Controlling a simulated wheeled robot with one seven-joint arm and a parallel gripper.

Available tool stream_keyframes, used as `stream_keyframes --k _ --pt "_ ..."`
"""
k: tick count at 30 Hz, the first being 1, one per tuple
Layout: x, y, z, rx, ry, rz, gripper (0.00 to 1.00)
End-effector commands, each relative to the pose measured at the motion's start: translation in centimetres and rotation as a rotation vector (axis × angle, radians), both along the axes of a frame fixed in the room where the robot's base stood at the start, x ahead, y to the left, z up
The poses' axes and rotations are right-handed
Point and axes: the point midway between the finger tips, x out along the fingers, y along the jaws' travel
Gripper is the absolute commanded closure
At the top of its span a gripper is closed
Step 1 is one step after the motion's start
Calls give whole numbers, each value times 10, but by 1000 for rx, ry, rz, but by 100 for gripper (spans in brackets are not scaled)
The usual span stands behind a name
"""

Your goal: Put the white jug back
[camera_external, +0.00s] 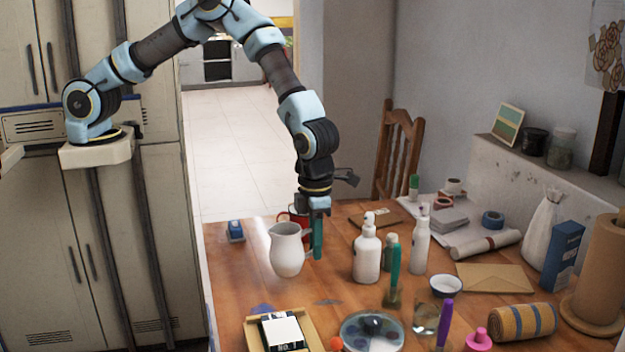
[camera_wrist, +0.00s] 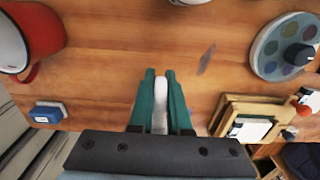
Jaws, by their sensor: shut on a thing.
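The white jug (camera_external: 286,252) is upright, left of my gripper (camera_external: 317,240) in the external view, with its handle side towards the fingers. My gripper points down, and its teal fingers are shut on the jug's handle. In the wrist view my gripper (camera_wrist: 160,100) has a white strip, the jug's handle (camera_wrist: 160,103), between its fingers. The jug's body does not show there. The jug seems to hang a little above the wooden table (camera_external: 225,285), but I cannot tell the gap.
A red mug (camera_wrist: 30,38) stands close behind the jug, and a blue stamp-like block (camera_external: 235,231) lies left. White pump bottles (camera_external: 367,255) stand right. A wooden box (camera_external: 312,335) and a round paint palette (camera_external: 371,331) lie in front. The left table edge is near.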

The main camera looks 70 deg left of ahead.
Motion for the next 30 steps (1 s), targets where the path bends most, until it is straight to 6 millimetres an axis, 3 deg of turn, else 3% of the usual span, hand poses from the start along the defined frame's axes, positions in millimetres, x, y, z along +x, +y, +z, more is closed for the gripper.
stream_keyframes --k 9,20,21,28,30 --pt "-1 0 -34 0 1 -2 100" --pt "0 0 -39 0 0 -1 100" --pt "0 0 -39 0 0 -1 82" --pt "0 0 -39 1 0 -1 56" --pt "-1 0 -39 1 0 -1 54"
